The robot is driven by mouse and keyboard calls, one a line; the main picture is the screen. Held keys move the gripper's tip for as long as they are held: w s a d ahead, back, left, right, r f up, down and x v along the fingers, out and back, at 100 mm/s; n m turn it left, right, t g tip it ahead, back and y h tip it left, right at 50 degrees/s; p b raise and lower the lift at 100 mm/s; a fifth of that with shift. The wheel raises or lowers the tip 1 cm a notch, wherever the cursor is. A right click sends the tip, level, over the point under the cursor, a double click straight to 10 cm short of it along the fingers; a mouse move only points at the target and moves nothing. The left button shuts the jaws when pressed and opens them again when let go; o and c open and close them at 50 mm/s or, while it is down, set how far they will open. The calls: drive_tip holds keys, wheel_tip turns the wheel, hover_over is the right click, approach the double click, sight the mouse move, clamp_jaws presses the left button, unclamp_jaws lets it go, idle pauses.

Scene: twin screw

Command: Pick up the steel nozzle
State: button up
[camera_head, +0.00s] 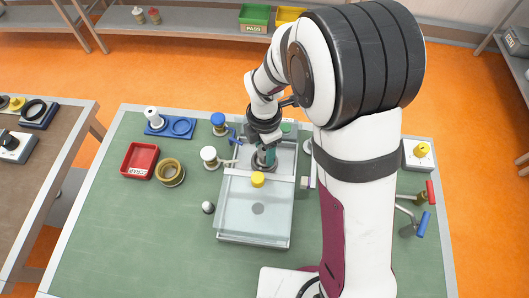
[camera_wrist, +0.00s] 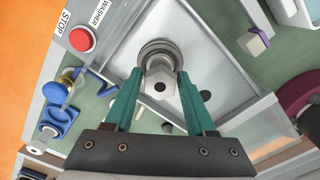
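The steel nozzle (camera_wrist: 160,84) shows in the wrist view as a grey piece with a hex shape, a dark centre hole and a round collar. It stands in the grey metal washer tray (camera_head: 230,232), near its back end in the head view, where it is partly hidden by my gripper (camera_head: 269,151). In the wrist view my gripper's teal fingers (camera_wrist: 160,76) are spread, one on each side of the nozzle. I cannot tell whether the fingertips touch it.
A red stop button (camera_wrist: 82,39) is beside the tray. White (camera_head: 209,155) and blue (camera_head: 218,120) knobbed pieces stand left of it. A red bin (camera_head: 140,160) and brass ring (camera_head: 170,172) are further left.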

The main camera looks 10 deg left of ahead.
clamp_jaws()
drive_tip(key=shift+r, duration=0.1)
